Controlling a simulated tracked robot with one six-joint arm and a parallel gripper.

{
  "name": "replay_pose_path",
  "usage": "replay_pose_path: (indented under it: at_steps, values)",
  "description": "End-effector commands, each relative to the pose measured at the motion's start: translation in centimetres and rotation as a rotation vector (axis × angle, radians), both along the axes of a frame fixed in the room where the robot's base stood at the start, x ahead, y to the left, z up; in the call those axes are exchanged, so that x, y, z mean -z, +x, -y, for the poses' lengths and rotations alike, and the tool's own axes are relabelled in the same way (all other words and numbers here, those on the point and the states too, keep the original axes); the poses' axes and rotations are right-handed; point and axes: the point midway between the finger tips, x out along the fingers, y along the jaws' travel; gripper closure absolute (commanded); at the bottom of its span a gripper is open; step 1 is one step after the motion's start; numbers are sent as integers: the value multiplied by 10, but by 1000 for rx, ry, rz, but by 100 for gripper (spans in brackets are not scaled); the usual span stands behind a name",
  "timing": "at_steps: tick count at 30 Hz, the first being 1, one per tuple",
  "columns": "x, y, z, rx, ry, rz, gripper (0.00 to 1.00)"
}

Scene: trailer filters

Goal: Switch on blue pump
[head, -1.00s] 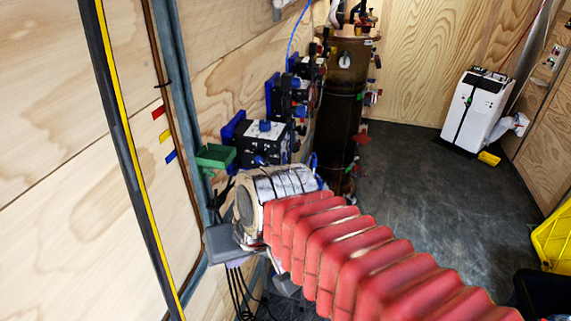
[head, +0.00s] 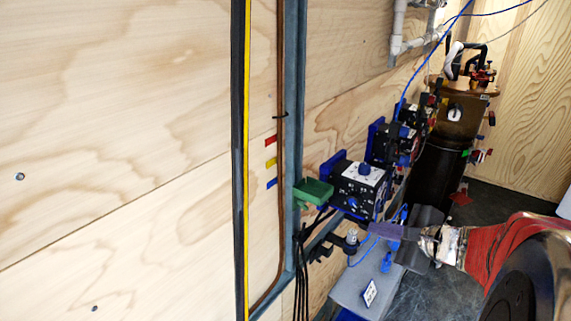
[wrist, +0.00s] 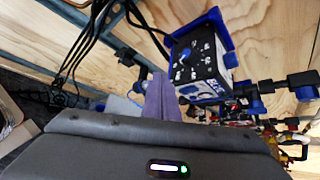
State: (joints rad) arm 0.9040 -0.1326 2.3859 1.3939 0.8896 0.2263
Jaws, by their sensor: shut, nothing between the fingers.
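The blue pump is most likely the nearest wall-mounted black box (head: 358,188) with a blue bracket, a pale top and blue knobs. In the wrist view the black box (wrist: 193,58) has a blue knob on its marked face and a blue frame behind. My gripper (head: 372,229) has purple fingers, shut and empty, just below and in front of that box in the head view. In the wrist view my gripper (wrist: 160,78) points up toward the box's lower left. I cannot tell whether the fingertips touch it. The knob's setting is too small to read.
A green holder (head: 313,191) sits left of the box. Black cables (head: 300,262) hang below it. More pump units (head: 390,145) line the wall behind, beside a dark tall cylinder (head: 440,150). A grey box (head: 362,285) stands below. Floor (head: 440,295) shows at right.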

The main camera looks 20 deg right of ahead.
Motion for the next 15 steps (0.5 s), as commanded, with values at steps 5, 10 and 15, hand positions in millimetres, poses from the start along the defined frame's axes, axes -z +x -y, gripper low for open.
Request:
replay_pose_path:
  at_steps: [5, 10, 15]
  values:
    - [5, -12, 82, 278, 172, 75, 100]
    - [7, -23, 123, 414, 251, 124, 100]
    - [7, -26, 130, 441, 266, 135, 100]
